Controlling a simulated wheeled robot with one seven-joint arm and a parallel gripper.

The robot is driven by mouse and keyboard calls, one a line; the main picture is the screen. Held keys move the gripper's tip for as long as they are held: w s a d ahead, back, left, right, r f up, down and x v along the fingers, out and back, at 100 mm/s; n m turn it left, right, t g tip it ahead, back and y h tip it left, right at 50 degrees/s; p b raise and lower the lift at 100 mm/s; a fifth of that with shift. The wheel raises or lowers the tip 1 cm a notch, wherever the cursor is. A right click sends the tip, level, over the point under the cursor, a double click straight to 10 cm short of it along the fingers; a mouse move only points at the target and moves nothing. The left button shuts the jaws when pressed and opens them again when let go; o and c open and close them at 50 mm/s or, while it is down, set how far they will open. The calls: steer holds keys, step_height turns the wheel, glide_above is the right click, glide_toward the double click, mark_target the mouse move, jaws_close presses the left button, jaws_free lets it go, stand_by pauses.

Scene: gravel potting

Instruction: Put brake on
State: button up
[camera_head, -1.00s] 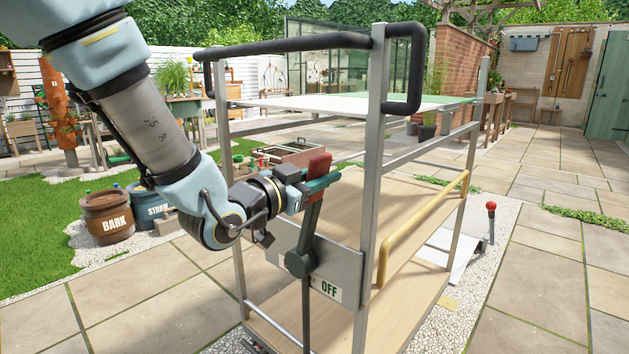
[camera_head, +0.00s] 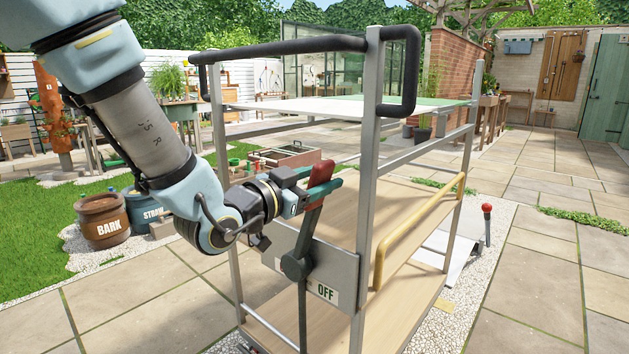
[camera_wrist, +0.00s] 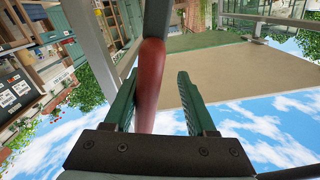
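The brake lever is a dark bar with a red handle (camera_head: 321,172) on the side of the metal cart. It rises from a round dark pivot (camera_head: 297,265) and leans a little to the right. An OFF label (camera_head: 326,292) shows right of and below the pivot; any label left of it is mostly hidden. My gripper (camera_head: 318,193) is at the handle. In the wrist view the red handle (camera_wrist: 150,85) lies between the two green fingers of my gripper (camera_wrist: 160,108), close against the left finger, with a clear gap to the right finger.
The cart's upright post (camera_head: 368,190) stands just right of the lever, and a black push bar (camera_head: 290,46) runs above. A yellow rail (camera_head: 418,230) is on the cart's right side. Bark (camera_head: 105,222) and straw (camera_head: 150,205) tubs stand left. Paving in front is free.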

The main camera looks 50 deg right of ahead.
steer(key=a+b, duration=0.6)
steer(key=a, duration=0.4)
steer(key=shift+w+a+b, duration=0.3)
steer(key=shift+a+b, duration=0.1)
